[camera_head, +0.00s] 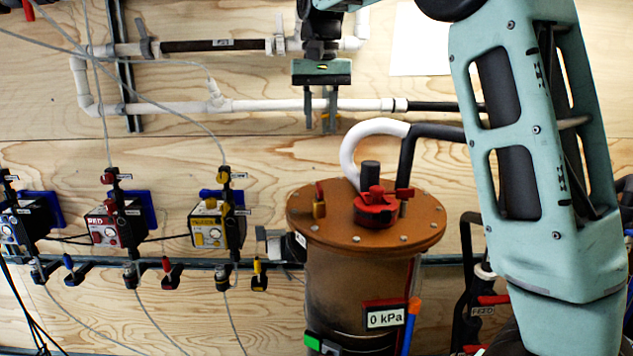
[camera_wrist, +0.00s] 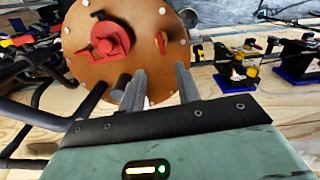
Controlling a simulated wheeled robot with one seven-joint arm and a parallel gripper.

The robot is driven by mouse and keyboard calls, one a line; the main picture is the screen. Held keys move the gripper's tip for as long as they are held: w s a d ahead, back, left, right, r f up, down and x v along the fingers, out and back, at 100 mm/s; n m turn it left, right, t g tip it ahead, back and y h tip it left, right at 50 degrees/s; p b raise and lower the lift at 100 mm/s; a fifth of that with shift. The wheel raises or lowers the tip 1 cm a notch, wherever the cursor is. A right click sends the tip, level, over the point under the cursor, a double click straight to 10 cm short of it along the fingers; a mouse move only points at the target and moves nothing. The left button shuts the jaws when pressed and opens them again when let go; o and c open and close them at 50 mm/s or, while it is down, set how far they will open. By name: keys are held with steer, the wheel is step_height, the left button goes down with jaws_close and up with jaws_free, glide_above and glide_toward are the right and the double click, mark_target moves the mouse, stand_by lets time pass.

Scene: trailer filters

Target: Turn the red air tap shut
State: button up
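A red-handled tap (camera_head: 168,266) sits on the dark rail in the head view, below and right of the box labelled RED (camera_head: 104,230). Its handle stands roughly upright on a black body. The RED box also has a red-handled fitting (camera_head: 109,177) above it. My gripper (camera_head: 320,126) is in front of the wall, above and right of the tap and well apart from it, fingers pointing down. The two grey fingers are apart with nothing between them; the wrist view also shows my gripper (camera_wrist: 158,80) open. The tap is not clearly made out in the wrist view.
A brown vessel (camera_head: 365,280) with a red cap (camera_head: 376,208) and small red-handled valve (camera_head: 319,200) stands below my gripper. A yellow-handled tap (camera_head: 258,268) and blue-handled tap (camera_head: 68,262) flank the red one. Thin hoses hang nearby. White pipes (camera_head: 250,105) run along the wall.

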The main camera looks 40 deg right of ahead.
mark_target(320, 188)
step_height(320, 188, down, 15)
steer(key=shift+r+p, duration=0.2)
steer(key=shift+p, duration=0.85)
jaws_close()
